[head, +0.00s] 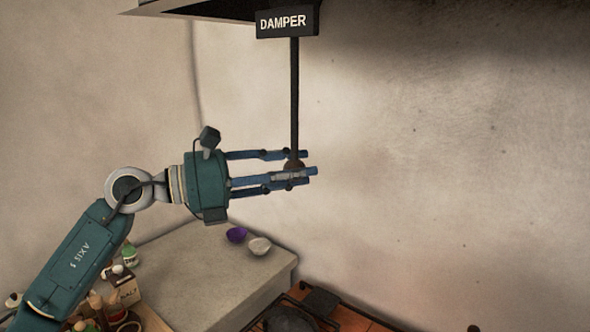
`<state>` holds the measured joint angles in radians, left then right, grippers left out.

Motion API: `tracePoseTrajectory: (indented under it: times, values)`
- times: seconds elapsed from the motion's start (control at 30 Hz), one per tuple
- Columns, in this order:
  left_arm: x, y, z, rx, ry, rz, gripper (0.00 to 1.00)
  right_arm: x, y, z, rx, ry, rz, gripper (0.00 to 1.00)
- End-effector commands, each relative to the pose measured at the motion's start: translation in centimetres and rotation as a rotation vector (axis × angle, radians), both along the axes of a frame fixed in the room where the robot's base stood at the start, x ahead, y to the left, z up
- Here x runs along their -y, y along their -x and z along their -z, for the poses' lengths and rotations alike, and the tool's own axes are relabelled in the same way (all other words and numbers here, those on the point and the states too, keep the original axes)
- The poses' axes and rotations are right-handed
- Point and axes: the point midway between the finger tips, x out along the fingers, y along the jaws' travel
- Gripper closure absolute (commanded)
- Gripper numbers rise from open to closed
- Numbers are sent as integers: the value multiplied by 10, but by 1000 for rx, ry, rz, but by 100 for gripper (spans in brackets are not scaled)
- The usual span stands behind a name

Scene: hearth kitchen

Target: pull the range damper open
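The damper pull is a dark straight rod (295,95) hanging from under the hood, beside a black sign reading DAMPER (287,21). A brownish knob (294,164) is at its lower end, partly hidden by a finger. My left gripper (306,171) reaches in from the left at knob height. Its blue fingers are straight and spread, some above and some below the knob, with the tips just past it. The gripper looks open; I cannot tell whether any finger touches the knob. My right gripper is not in view.
A dark pan (290,319) sits at the bottom edge. The space before the plain wall at right is free.

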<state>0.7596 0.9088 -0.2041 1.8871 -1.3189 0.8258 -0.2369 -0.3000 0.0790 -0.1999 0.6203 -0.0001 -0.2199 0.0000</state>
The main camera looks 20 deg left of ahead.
Motion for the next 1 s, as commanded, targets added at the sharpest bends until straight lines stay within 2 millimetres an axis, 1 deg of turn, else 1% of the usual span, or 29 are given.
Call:
tracePoseTrajectory:
  times: [0.03,0.1,0.23,0.33,0.47,0.7,0.77,0.87,1.0]
  values:
    - [0,0,1,-1,-1,1,90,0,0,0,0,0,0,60]
    - [0,0,1,-1,-1,1,100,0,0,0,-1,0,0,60]
    - [0,0,1,-2,-2,2,100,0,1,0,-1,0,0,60]
    - [0,0,6,-2,-2,2,100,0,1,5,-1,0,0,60]
    - [0,0,21,-3,-2,2,100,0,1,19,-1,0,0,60]
    - [1,1,64,-4,-2,3,100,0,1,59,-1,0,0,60]
    - [1,1,72,-3,-3,3,100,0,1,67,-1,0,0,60]
    - [1,1,78,-3,-3,3,100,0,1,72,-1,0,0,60]
    - [1,0,78,-6,-6,4,100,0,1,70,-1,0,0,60]
